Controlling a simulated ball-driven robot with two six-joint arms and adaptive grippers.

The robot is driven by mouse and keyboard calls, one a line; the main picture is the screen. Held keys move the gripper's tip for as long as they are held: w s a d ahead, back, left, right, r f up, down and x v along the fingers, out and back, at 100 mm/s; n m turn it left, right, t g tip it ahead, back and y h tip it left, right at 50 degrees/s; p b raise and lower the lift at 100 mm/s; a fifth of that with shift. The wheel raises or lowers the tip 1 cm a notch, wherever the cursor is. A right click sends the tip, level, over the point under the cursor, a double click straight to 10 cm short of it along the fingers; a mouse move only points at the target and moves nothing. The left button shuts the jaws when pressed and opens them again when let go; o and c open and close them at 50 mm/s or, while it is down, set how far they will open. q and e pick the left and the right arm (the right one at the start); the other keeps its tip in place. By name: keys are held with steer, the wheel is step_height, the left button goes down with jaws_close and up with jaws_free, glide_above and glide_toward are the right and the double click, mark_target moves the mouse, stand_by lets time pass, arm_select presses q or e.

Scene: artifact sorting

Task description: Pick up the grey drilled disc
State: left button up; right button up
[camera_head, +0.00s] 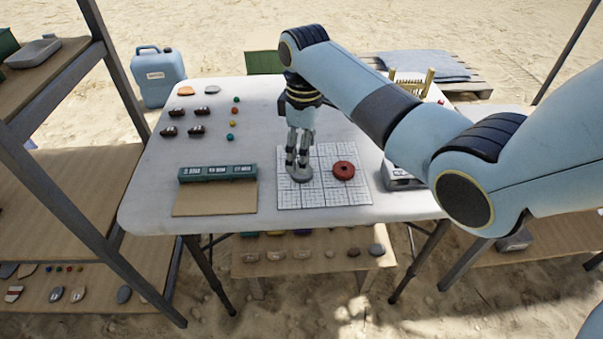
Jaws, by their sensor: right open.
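The grey drilled disc (302,174) lies on the white gridded sheet (330,195), near its left side. My right gripper (298,163) points straight down just above the disc, and its fingers hide part of it. The fingers are open, and whether they touch the disc is not clear. A red ring-shaped disc (344,170) lies on the same sheet, to the right of the grey one. My left gripper does not show.
The white table (150,205) also bears a green labelled box (217,173), a tan board (214,203), dark stones (171,131) and coloured beads (233,123). A scale (399,180) stands right of the sheet.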

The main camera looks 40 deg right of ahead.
steer(key=f, duration=0.5)
steer(key=shift+d+f+b, duration=0.2)
steer(key=shift+b, duration=0.2)
steer(key=c, duration=1.2)
steer(key=shift+c, duration=0.2)
